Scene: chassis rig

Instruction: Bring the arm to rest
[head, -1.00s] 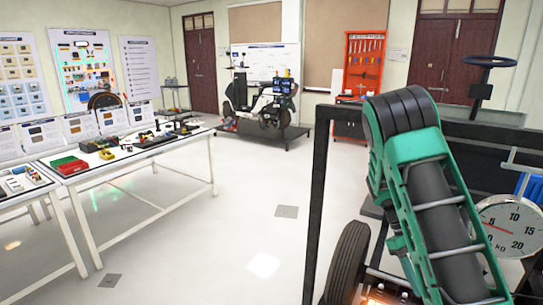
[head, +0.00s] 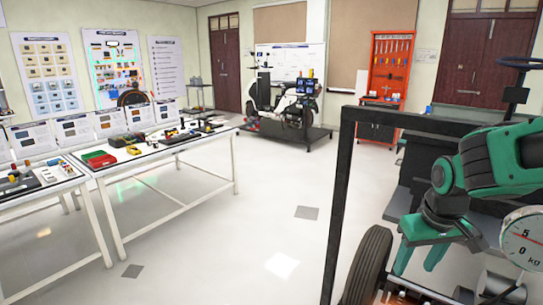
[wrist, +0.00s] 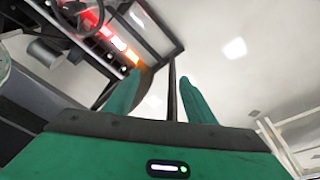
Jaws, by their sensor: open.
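My green arm reaches in from the right edge of the head view, in front of the black chassis rig frame (head: 345,190). My gripper (head: 418,262) hangs at the arm's end with its green fingers pointing down, beside the rig's tyre (head: 367,268). In the wrist view my gripper (wrist: 155,95) shows two green fingers spread apart with nothing between them. A thin dark bar of the rig (wrist: 172,90) is seen beyond the gap. I cannot tell how far the fingers are from the bar.
A round dial scale (head: 525,238) and a steering wheel (head: 527,63) are close at the right. A white table (head: 190,204) with tools stands at the left. A scooter (head: 290,100) stands on a dark platform at the back. The pale floor between is clear.

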